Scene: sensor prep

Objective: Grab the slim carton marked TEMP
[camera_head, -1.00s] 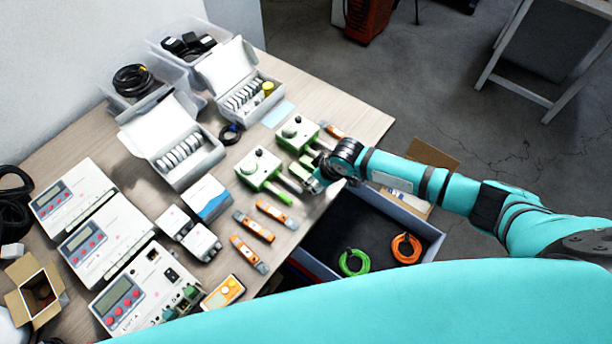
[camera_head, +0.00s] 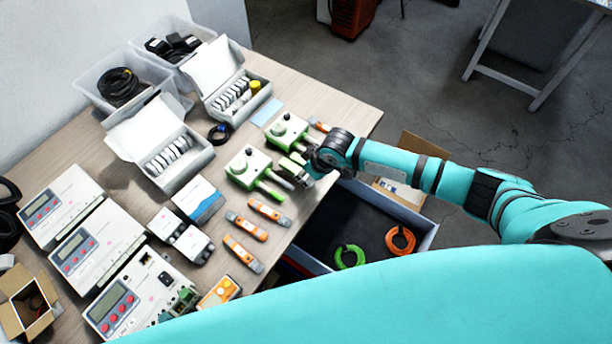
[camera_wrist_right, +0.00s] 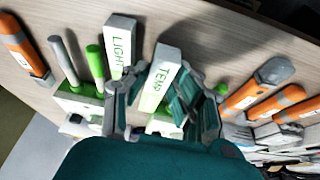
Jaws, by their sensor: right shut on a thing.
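The slim white carton with green TEMP lettering (camera_wrist_right: 163,72) stands between the fingers of my right gripper (camera_wrist_right: 158,98) in the right wrist view. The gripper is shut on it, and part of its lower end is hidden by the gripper. A similar carton marked LIGHT (camera_wrist_right: 119,52) is just left of it, beside the left finger. In the head view my right gripper (camera_head: 299,175) is at the table's right edge, by the green-and-white devices, and mostly hides the cartons. My left gripper is not in view.
Two green-and-white devices (camera_head: 247,164) with rods are close to the gripper. Orange-and-grey sticks (camera_head: 246,227) lie in front. An open bin (camera_head: 420,243) with green and orange cable coils is below the table edge. Open white boxes (camera_head: 190,172) stand farther left.

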